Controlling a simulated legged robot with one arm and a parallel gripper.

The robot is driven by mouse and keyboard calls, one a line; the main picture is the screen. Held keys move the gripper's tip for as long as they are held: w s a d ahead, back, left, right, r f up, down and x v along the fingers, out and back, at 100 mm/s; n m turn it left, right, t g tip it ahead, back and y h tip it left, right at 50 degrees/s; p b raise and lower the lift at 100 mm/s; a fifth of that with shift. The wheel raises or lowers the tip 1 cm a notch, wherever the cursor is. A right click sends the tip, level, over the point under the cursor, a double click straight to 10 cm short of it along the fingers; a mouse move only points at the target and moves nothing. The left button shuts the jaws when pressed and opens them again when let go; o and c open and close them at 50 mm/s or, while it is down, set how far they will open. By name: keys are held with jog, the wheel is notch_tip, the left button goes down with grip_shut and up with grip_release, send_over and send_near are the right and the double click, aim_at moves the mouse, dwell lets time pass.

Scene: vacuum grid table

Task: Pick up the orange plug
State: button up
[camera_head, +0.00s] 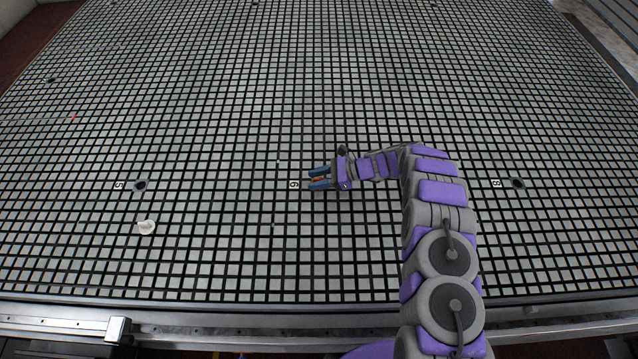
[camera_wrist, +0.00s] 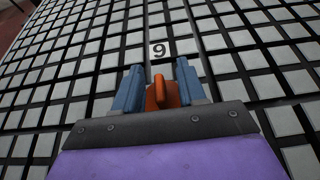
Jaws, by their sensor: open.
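The orange plug (camera_wrist: 163,93) shows in the wrist view between the two blue fingers of my gripper (camera_wrist: 160,86). The fingers are apart, one on each side of the plug, and its lower part is hidden behind the gripper's dark front edge. In the head view, my gripper (camera_head: 318,178) points left, and a small bit of the orange plug (camera_head: 317,180) shows between its fingers. I cannot tell whether either finger touches the plug.
The grid table (camera_head: 230,120) fills most of the head view and is largely clear. A small white object (camera_head: 146,227) lies at the left. Dark round holes (camera_head: 140,186) and number labels (camera_head: 293,184) mark the surface. A metal rail (camera_head: 230,312) runs along the near edge.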

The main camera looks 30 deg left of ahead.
jog(key=shift+a, duration=0.1)
jog(key=shift+c, duration=0.3)
grip_shut()
jog(key=shift+r, duration=0.5)
jog(key=shift+s+r+p, duration=0.15)
jog(key=shift+s+r, duration=0.2)
jog(key=shift+r, duration=0.3)
jog(key=shift+s+r+p, duration=0.15)
jog(key=shift+s+r, duration=0.15)
jog(key=shift+r, duration=0.35)
jog(key=s, duration=0.4)
jog(key=s+r, duration=0.1)
jog(key=s, duration=0.4)
jog(key=s+d, duration=0.1)
jog(key=s, duration=0.4)
jog(key=shift+s+r+p, duration=0.15)
jog(key=shift+p, duration=0.2)
jog(key=shift+s, duration=0.2)
